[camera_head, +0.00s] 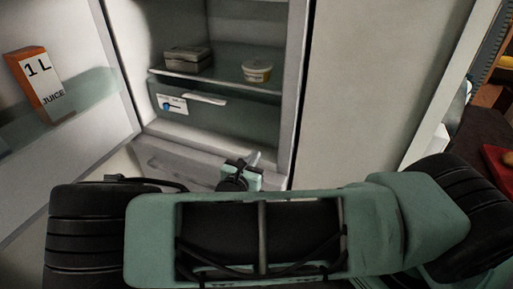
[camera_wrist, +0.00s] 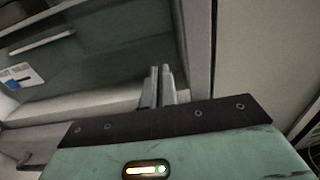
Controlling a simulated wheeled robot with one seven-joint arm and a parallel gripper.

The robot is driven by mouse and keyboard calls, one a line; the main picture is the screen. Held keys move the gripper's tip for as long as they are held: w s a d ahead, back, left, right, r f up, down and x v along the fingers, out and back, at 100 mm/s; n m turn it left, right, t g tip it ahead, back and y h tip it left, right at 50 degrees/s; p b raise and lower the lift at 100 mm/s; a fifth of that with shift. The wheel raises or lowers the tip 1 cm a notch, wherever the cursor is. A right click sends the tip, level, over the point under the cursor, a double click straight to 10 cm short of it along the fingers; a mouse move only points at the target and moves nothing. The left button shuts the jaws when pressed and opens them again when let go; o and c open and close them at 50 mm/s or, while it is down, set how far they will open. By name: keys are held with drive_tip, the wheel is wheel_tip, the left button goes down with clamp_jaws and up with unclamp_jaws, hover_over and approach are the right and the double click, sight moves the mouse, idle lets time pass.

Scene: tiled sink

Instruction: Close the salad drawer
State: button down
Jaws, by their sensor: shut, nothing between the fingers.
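The salad drawer (camera_head: 225,117) is the dark, see-through bin low in the open fridge, under a glass shelf. Its front carries a white label with a blue mark and a pale handle strip (camera_head: 204,98). In the wrist view the drawer front (camera_wrist: 105,65) fills the upper left, with the label at the far left. My gripper (camera_head: 254,159) is shut and empty, low in front of the drawer's right part. Its fingertips (camera_wrist: 158,72) point towards the drawer front near the fridge's right wall. I cannot tell whether they touch it, nor how far the drawer stands out.
A grey box (camera_head: 187,59) and a small tub with a yellow band (camera_head: 257,71) stand on the shelf above. The open fridge door at left holds a juice carton (camera_head: 39,85). A pale panel (camera_head: 385,80) stands close on the right.

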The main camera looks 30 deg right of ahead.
drive_tip(key=w+a+f+b, duration=0.2)
drive_tip(key=w+a+b, duration=0.1)
drive_tip(key=b, duration=0.5)
approach(249, 121)
drive_tip(key=b+x, duration=0.1)
drive_tip(key=x, duration=0.6)
drive_tip(key=shift+a+f, duration=0.1)
drive_tip(key=x, duration=0.4)
drive_tip(key=shift+p, duration=0.3)
